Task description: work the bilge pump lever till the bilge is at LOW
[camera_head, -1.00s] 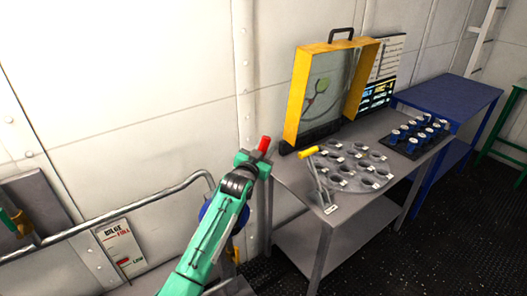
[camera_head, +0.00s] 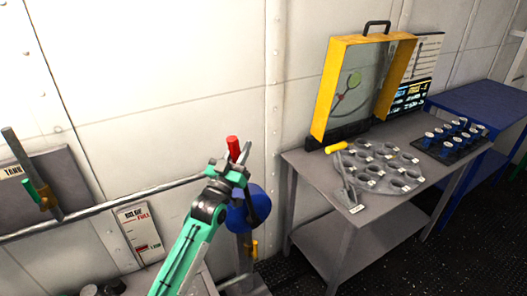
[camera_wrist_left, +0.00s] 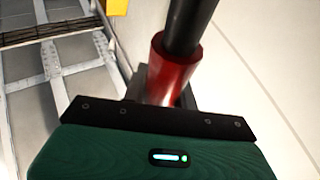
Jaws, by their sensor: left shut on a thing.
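My left gripper (camera_head: 228,172) is shut on the bilge pump lever, at its red grip (camera_head: 233,148). The red end sticks up above the jaws. In the left wrist view the red grip (camera_wrist_left: 171,70) rises from the jaws, with a dark rod beyond it. The blue pump body (camera_head: 256,206) is just right of and below the gripper, partly hidden by my arm. The bilge gauge (camera_head: 138,225) is a white plate on the wall at left, FULL near the top and LOW at the bottom. Its red mark appears low, near LOW.
A grey pipe rail (camera_head: 110,208) runs along the wall. A grey table (camera_head: 315,190) at right holds a yellow-framed case (camera_head: 327,85) and a plate with several holes (camera_head: 365,178). Dark floor lies below.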

